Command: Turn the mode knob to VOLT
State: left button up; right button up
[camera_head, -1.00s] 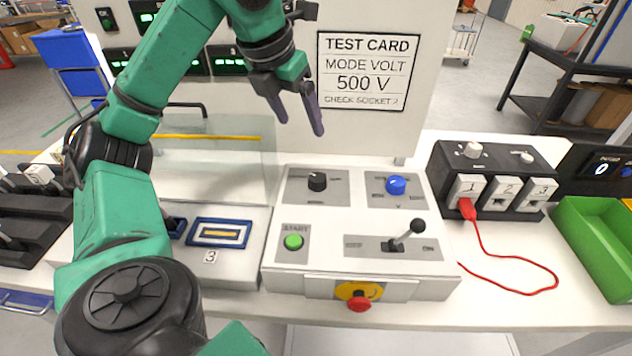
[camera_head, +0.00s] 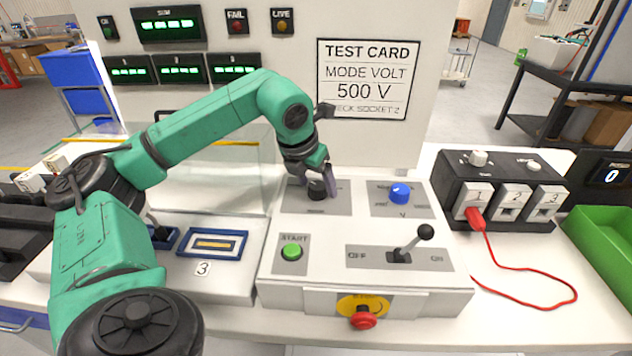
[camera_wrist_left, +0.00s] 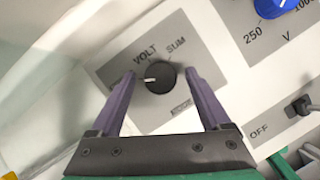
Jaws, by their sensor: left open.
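The black mode knob (camera_head: 317,190) sits on a grey plate at the console's upper left. In the left wrist view the knob (camera_wrist_left: 160,78) has a white mark pointing to the picture's left. The word VOLT (camera_wrist_left: 145,57) is printed at its upper left and SUM (camera_wrist_left: 176,44) at its upper right. My left gripper (camera_head: 322,182) is down at the knob, partly covering it and its labels in the head view. In the wrist view the purple fingers of the left gripper (camera_wrist_left: 160,74) are open, one on each side of the knob, with gaps showing. My right gripper is not in view.
A blue knob (camera_head: 400,193) is right of the mode knob. A green START button (camera_head: 291,252), a black lever (camera_head: 407,244) and a red button (camera_head: 363,317) are nearer the front. A red cable (camera_head: 524,300) lies at right. The test card (camera_head: 367,79) reads MODE VOLT, 500 V.

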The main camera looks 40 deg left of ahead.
pick_arm(q)
jog(key=shift+c, duration=0.3)
grip_shut()
jog(key=shift+m, duration=0.3)
jog(key=shift+a+m+h+b, duration=0.1)
jog(key=shift+m+h+b, duration=0.55)
jog(key=shift+m, duration=0.55)
jog(key=m+h, duration=0.1)
jog(key=m, duration=0.1)
jog(key=shift+m, duration=0.3)
jog(key=m+h+p, duration=0.1)
jog(key=m, duration=0.2)
jog(key=shift+a+r+g, duration=0.1)
jog(key=shift+r+g, duration=0.05)
jog(key=shift+g, duration=0.25)
jog(key=shift+w+m+g+h+p, duration=0.1)
jog(key=shift+m+g+h+p, duration=0.35)
jog(key=shift+m+p, duration=0.8)
jog(key=shift+m+b, duration=0.35)
jog(key=shift+m, duration=0.1)
